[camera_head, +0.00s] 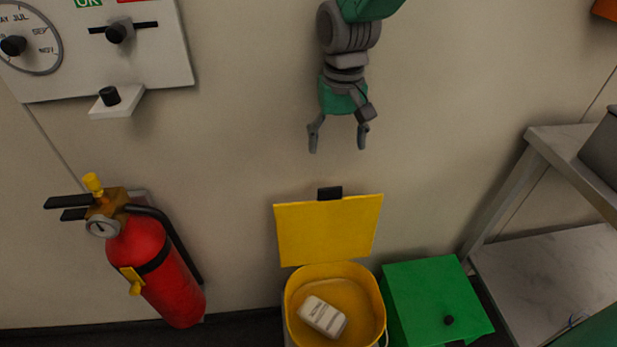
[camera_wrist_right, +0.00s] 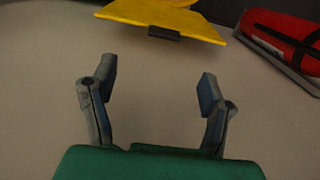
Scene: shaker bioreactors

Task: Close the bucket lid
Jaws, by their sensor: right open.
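A yellow bucket (camera_head: 337,273) stands low by the wall in the head view, with a white labelled block (camera_head: 322,316) inside. Its square yellow lid (camera_head: 328,229) stands upright at the back, open, with a black handle (camera_head: 330,193) on its top edge. The lid also shows at the top of the right wrist view (camera_wrist_right: 172,14), with its black handle (camera_wrist_right: 164,34). My right gripper (camera_head: 338,140) hangs above the lid, open and empty, apart from the handle. My left gripper is not in view.
A red fire extinguisher (camera_head: 160,262) is on the left. A green box (camera_head: 436,300) with a black knob stands right of the bucket. A metal shelf (camera_head: 545,275) is at the far right. A white panel (camera_head: 150,55) is on the wall, upper left.

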